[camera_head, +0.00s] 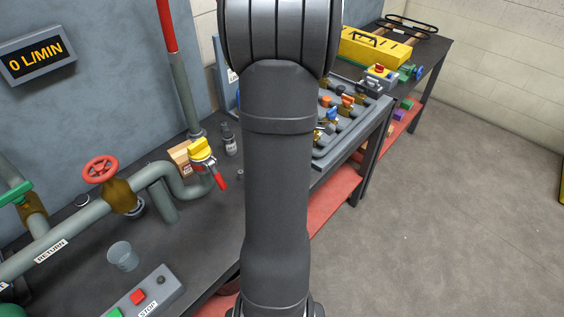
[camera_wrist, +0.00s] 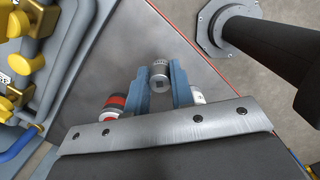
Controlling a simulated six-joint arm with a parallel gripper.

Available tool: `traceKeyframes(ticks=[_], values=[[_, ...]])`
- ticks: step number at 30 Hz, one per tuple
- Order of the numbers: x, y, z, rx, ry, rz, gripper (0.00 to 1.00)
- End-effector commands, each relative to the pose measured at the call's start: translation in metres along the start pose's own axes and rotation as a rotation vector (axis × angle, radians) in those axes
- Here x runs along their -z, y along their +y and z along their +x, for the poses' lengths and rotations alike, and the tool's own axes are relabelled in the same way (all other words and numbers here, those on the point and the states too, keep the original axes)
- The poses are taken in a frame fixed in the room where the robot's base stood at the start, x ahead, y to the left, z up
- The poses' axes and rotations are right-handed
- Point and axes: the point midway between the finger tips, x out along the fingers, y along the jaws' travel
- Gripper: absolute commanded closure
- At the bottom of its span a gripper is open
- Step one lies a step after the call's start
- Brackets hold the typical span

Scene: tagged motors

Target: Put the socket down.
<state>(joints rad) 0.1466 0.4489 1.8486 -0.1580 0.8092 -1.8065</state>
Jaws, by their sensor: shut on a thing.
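The socket (camera_wrist: 159,71) is a short silver cylinder with a square hole in the end that faces the wrist camera. My gripper (camera_wrist: 161,80) is shut on it, with one blue-grey finger on each side. The socket is over the dark grey bench top (camera_wrist: 195,40) in the wrist view. Whether it touches the surface cannot be told. In the head view my arm covers the middle, and the gripper and socket are hidden.
A red-and-white round thing (camera_wrist: 114,104) is left of the fingers; another white one (camera_wrist: 198,95) is partly hidden at right. A panel with yellow valves (camera_wrist: 20,90) stands at left.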

Motion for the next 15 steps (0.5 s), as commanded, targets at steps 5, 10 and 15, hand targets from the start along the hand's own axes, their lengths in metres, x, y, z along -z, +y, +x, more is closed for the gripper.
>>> traceKeyframes(ticks=[5,10,15], values=[[-0.023,-0.021,-0.015,-0.001,0.000,0.004,1.00],[-0.033,-0.030,-0.022,0.000,0.001,0.002,1.00],[-0.033,-0.029,-0.024,-0.001,0.001,-0.009,1.00]])
